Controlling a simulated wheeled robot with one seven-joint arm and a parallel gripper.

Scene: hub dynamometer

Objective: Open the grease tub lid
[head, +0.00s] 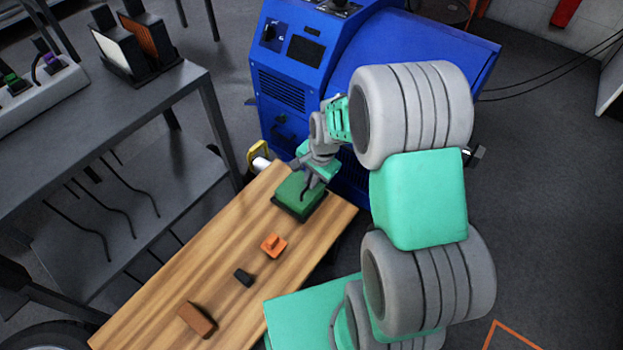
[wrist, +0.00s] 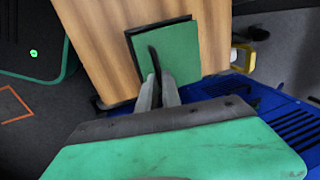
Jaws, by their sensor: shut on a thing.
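The grease tub (head: 288,212) is a dark box near the far end of the wooden table. Its green lid (head: 294,189) lies on top, and the lid also shows in the wrist view (wrist: 180,52). A dark curved handle (wrist: 154,60) stands up from the lid. My gripper (head: 308,190) is over the lid, and in the wrist view its fingers (wrist: 158,90) are closed together on the handle. The lid looks seated on the tub; the fingertips partly hide the handle's base.
On the wooden table (head: 165,280) are an orange block (head: 273,245), a small black block (head: 243,277) and a brown block (head: 197,320). A blue machine (head: 400,70) stands behind the table's far end. A grey metal bench (head: 130,115) is at the left.

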